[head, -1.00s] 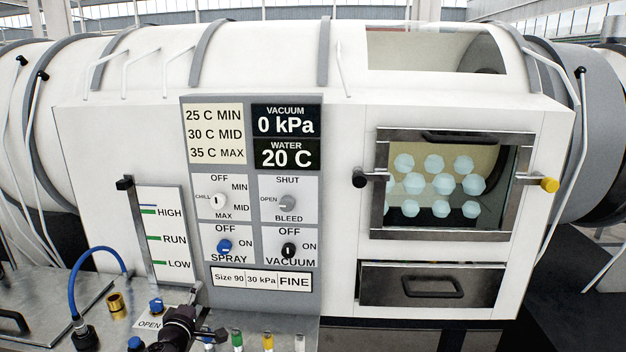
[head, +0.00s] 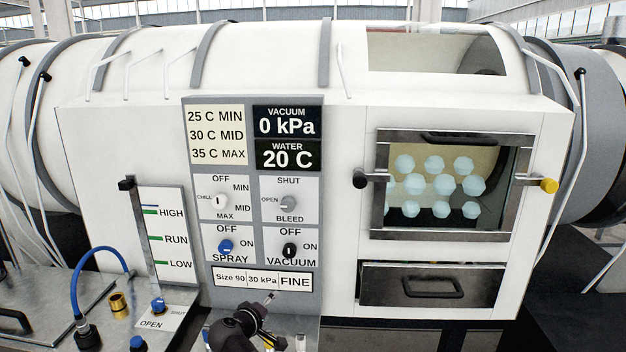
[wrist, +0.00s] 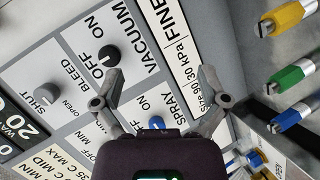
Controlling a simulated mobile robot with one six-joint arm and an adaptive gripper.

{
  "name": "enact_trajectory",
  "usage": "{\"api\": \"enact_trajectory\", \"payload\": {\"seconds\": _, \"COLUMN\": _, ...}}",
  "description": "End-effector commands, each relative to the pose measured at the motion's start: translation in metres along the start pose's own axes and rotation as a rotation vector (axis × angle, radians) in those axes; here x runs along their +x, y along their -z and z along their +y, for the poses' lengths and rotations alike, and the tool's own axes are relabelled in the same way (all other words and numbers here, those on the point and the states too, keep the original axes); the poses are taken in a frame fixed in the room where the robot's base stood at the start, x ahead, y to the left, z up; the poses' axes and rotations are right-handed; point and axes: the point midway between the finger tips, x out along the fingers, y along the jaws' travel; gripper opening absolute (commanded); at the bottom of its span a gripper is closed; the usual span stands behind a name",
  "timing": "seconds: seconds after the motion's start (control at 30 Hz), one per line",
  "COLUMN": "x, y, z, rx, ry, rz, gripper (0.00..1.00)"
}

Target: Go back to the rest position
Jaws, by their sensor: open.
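My gripper (head: 268,302) is at the bottom middle of the head view, in front of the lower edge of the grey control panel (head: 190,160). In the wrist view my gripper (wrist: 160,85) has its two fingers spread apart with nothing between them. Behind the fingers is the panel, with the black vacuum knob (wrist: 108,56), the blue spray knob (wrist: 156,124) and the "Size 90, 30 kPa, FINE" label (wrist: 190,60). My arm covers part of the counter below the panel in the head view.
Several coloured fittings, including a green one (wrist: 292,76) and a yellow one (wrist: 284,18), stand close on the right in the wrist view. A blue hose (head: 92,258), a brass fitting (head: 118,304) and a blue knob (head: 157,304) are left of my arm. A windowed hatch (head: 375,205) is at right.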

Motion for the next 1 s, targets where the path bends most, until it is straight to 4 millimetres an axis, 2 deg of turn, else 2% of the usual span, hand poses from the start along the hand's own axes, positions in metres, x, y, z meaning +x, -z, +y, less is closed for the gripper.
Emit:
{"api": "enact_trajectory", "payload": {"seconds": 0.03, "x": 0.01, "y": -0.019, "z": 0.004, "rx": 0.024, "ry": 0.026, "rz": -0.045, "gripper": 0.93}}
{"api": "enact_trajectory", "payload": {"seconds": 0.2, "x": 0.036, "y": -0.073, "z": 0.006, "rx": 0.109, "ry": 0.127, "rz": -0.188, "gripper": 0.93}}
{"api": "enact_trajectory", "payload": {"seconds": 0.43, "x": 0.057, "y": -0.142, "z": 0.006, "rx": 0.226, "ry": 0.27, "rz": -0.365, "gripper": 0.93}}
{"api": "enact_trajectory", "payload": {"seconds": 0.7, "x": 0.065, "y": -0.213, "z": 0.002, "rx": 0.371, "ry": 0.448, "rz": -0.549, "gripper": 0.93}}
{"api": "enact_trajectory", "payload": {"seconds": 1.0, "x": 0.056, "y": -0.278, "z": -0.003, "rx": 0.542, "ry": 0.661, "rz": -0.714, "gripper": 0.93}}
